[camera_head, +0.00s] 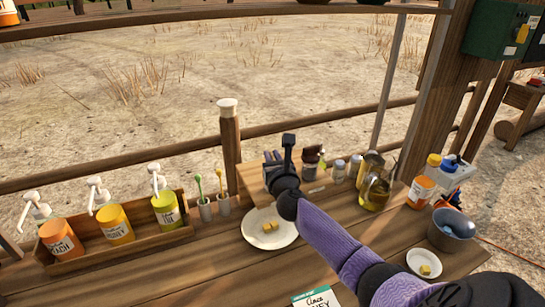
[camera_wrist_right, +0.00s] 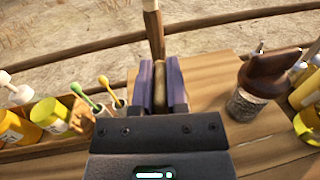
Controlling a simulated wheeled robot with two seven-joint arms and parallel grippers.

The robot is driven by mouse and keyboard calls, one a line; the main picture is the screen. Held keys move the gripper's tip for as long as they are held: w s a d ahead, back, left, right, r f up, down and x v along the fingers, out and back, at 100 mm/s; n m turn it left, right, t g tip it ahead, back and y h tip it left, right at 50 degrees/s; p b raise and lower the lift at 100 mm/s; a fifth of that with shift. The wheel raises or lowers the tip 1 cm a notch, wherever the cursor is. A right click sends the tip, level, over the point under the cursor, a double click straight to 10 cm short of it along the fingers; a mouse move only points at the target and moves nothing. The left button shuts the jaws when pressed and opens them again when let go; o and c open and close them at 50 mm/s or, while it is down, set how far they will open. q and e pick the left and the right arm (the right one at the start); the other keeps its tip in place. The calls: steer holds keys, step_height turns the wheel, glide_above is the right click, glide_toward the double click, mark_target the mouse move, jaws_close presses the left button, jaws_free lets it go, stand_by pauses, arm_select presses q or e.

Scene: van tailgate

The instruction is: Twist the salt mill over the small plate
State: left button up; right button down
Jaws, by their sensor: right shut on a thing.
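My right gripper (camera_head: 273,158) is above the table behind the larger plate. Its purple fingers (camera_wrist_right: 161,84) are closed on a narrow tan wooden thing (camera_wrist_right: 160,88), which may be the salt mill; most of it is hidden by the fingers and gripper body. Another mill, with a dark wooden top and a clear body of speckled grains (camera_wrist_right: 257,88), stands to the right of the gripper; I cannot tell whether it holds salt or pepper. The small white plate (camera_head: 413,260) with yellow cubes sits at the front right. My left gripper is not in view.
A larger plate (camera_head: 252,235) with yellow cubes lies below my right wrist. Pump bottles in a wooden tray (camera_head: 120,252) stand left. Small jars (camera_head: 339,170), an oil jug (camera_head: 375,192) and a grey bucket (camera_head: 449,240) stand right. The front middle table is mostly clear.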

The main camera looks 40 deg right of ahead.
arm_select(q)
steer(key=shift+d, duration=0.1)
arm_select(e)
steer(key=shift+m+h, duration=0.3)
